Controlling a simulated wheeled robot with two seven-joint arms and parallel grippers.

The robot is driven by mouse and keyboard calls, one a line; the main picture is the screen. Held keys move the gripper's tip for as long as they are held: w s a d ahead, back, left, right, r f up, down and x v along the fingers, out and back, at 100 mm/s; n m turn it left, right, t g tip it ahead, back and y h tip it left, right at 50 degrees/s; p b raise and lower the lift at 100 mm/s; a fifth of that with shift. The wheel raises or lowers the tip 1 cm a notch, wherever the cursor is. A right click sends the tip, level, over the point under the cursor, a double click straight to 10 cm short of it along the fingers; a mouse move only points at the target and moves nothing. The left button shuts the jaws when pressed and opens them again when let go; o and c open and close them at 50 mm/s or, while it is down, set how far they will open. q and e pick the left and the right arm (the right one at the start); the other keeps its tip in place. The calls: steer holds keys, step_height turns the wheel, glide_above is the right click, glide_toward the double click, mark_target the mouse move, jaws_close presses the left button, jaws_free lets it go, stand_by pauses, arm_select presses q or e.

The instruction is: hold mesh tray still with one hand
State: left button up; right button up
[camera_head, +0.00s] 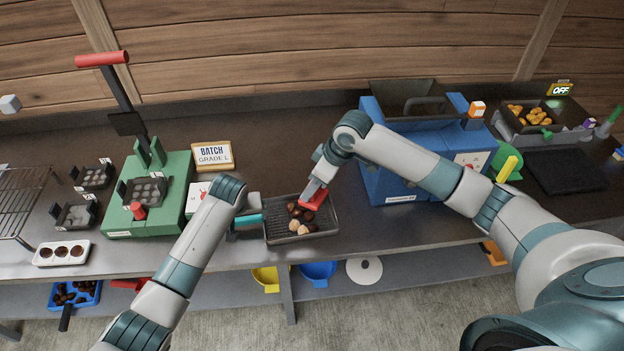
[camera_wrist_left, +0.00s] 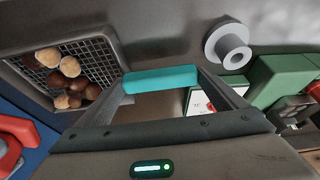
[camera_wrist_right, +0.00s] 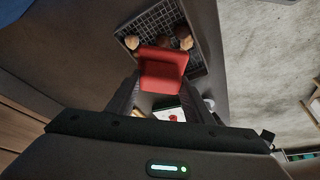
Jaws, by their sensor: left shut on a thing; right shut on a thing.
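The dark mesh tray (camera_head: 276,224) lies on the bench at the front. Several brown and pale chestnuts (camera_head: 301,228) are in it, and they also show in the left wrist view (camera_wrist_left: 71,68). My left gripper (camera_head: 240,221) is shut on a teal handle (camera_wrist_left: 160,78) at the tray's left side; the joint between handle and tray is not clear. My right gripper (camera_head: 320,184) is shut on a red piece (camera_wrist_right: 163,70) above the tray's chestnuts. The red piece hides part of the mesh in the right wrist view, and its lower end cannot be made out.
A green press (camera_head: 150,195) with a red-topped lever stands left. A blue machine (camera_head: 380,183) stands close to the tray's right. A batch sign (camera_head: 212,155) is behind my left arm. Yellow and blue bowls (camera_head: 318,271) sit on the lower shelf. The bench's front edge is near the tray.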

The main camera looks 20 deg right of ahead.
steer(key=n, duration=0.2)
steer(key=f+n+g+y, duration=0.1)
steer(key=n, duration=0.1)
steer(key=n+g, duration=0.1)
steer(key=n, duration=0.1)
steer(key=shift+s+d+f+n, duration=0.15)
steer(key=shift+s+d+n, duration=0.1)
steer(key=shift+d+n, duration=0.05)
